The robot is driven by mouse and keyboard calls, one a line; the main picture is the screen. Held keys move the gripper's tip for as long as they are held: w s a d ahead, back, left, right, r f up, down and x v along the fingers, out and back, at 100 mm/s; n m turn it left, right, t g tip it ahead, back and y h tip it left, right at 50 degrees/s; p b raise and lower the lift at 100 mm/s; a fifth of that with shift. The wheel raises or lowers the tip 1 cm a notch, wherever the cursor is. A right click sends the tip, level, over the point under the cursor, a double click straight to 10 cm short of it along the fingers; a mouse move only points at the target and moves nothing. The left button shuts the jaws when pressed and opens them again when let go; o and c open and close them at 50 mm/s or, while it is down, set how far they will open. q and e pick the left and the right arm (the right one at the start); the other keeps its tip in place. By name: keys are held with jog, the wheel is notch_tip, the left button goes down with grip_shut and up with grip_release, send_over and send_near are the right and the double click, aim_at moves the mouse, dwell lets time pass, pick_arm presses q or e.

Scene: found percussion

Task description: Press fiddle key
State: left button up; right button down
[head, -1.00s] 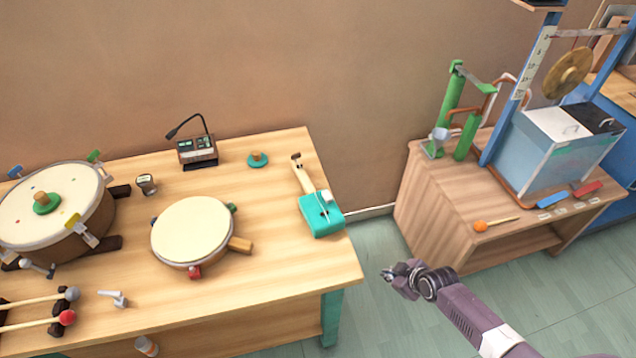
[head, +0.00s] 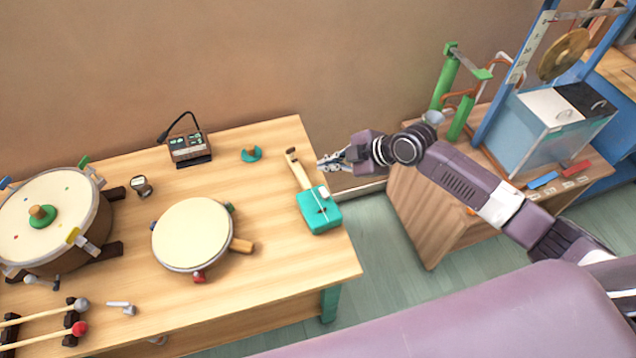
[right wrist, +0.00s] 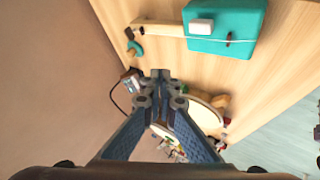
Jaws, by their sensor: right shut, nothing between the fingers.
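The fiddle (head: 319,210) is a small teal box with a wooden neck (head: 299,172) and a white key (head: 321,192) on its body. It lies near the right edge of the wooden table. In the right wrist view the teal body (right wrist: 228,32) shows at the top, with the white key (right wrist: 201,27) and a thin string across it. My right gripper (head: 322,163) is shut and empty. In the head view it appears just right of the fiddle's neck. In the right wrist view its fingers (right wrist: 160,78) meet below the fiddle in the picture. My left gripper is not in view.
A drum (head: 193,234) with a wooden handle lies left of the fiddle. A larger drum (head: 60,225), mallets (head: 45,318) and a device with a bent microphone (head: 188,148) are further left. A teal knob (head: 251,154) sits behind. A wooden cabinet (head: 430,215) stands at right.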

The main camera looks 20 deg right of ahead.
jog(key=shift+s+r, duration=0.1)
jog(key=shift+r, duration=0.1)
jog(key=shift+f, duration=0.1)
jog(key=b, duration=0.7)
send_near(320, 190)
jog(key=w+a+f, duration=0.1)
jog(key=w, duration=0.1)
jog(key=w+a+f, duration=0.1)
jog(key=w+a, duration=0.1)
jog(key=shift+a+f, duration=0.2)
jog(key=shift+f, duration=0.2)
dwell(0.5)
jog(key=shift+f+b, duration=0.4)
jog(key=shift+f, duration=0.05)
jog(key=shift+s+f+b, duration=0.1)
jog(key=shift+f+b, duration=0.4)
jog(key=shift+f, duration=0.05)
dwell(0.6)
jog(key=shift+r, duration=0.1)
dwell(0.3)
jog(key=shift+r+p, duration=0.75)
jog(key=shift+r, duration=0.15)
